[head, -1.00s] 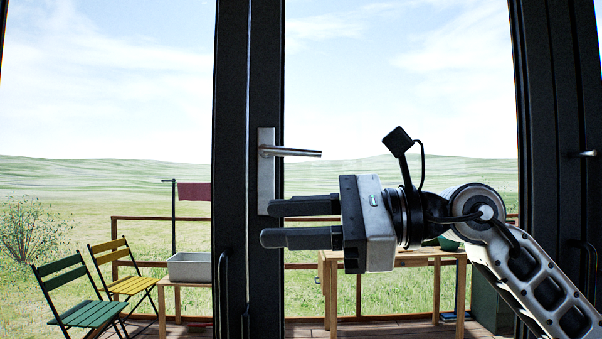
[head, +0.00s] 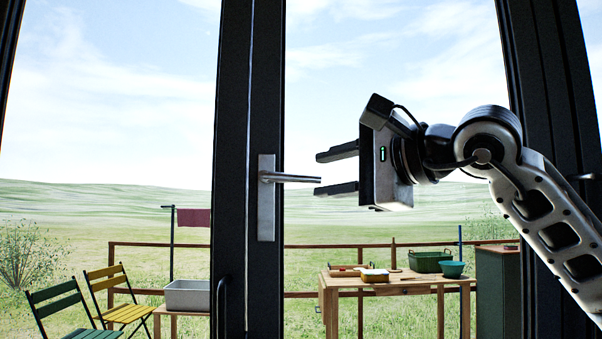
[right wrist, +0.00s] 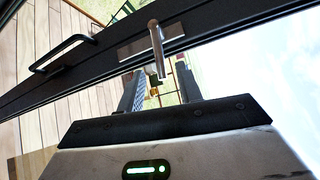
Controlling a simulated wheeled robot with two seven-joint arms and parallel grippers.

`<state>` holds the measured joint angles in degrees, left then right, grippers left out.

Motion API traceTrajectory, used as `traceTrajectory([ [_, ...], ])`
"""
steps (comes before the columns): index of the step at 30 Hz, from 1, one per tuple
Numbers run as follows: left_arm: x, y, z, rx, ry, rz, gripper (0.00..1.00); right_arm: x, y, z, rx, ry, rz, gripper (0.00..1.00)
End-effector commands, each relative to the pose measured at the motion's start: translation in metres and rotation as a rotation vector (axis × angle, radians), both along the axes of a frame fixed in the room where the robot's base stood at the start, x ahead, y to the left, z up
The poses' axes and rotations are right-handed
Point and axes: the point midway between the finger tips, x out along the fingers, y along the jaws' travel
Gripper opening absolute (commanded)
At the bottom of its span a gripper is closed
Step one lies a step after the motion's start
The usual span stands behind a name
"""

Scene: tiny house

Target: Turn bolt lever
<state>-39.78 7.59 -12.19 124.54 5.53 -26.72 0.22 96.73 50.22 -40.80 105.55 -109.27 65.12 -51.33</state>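The silver lever handle (head: 289,178) sticks out to the right from its upright plate (head: 266,212) on the dark door frame, and lies level. My right gripper (head: 336,170) is open and empty, just right of the lever's free end, with its two fingers pointing left. In the head view the lever tip lies at about the height of the gap between the fingers. In the right wrist view the lever (right wrist: 157,48) shows beyond and between the spread fingers (right wrist: 160,90); contact cannot be made out. My left gripper is in neither view.
The dark door stile (head: 232,120) stands left of the lever, with a black pull bar (head: 221,305) low on it. Through the glass are a wooden table (head: 400,285), folding chairs (head: 112,290) and a grey basin (head: 187,295) on a deck with a railing.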

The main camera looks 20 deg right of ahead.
Motion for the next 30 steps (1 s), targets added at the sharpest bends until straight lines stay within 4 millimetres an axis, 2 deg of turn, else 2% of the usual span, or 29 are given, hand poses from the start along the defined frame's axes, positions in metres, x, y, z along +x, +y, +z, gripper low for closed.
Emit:
traceTrajectory([
  [3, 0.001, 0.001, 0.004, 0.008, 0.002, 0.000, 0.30, 0.022, 0.013, -0.001, 0.000, 0.003, 0.002, 0.35],
  [9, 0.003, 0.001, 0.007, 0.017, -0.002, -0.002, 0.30, 0.045, 0.025, -0.004, 0.002, 0.002, 0.002, 0.35],
  [14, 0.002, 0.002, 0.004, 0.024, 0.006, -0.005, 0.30, 0.052, 0.029, -0.005, 0.001, 0.000, 0.001, 0.35],
  [22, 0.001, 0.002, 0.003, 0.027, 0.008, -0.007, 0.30, 0.053, 0.029, -0.006, 0.001, 0.000, 0.001, 0.35],
  [26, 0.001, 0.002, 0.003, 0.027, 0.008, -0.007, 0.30, 0.053, 0.029, -0.006, 0.001, 0.000, 0.001, 0.00],
  [30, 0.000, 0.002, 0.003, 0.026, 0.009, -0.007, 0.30, 0.052, 0.030, -0.006, 0.001, 0.000, 0.001, 0.00],
])
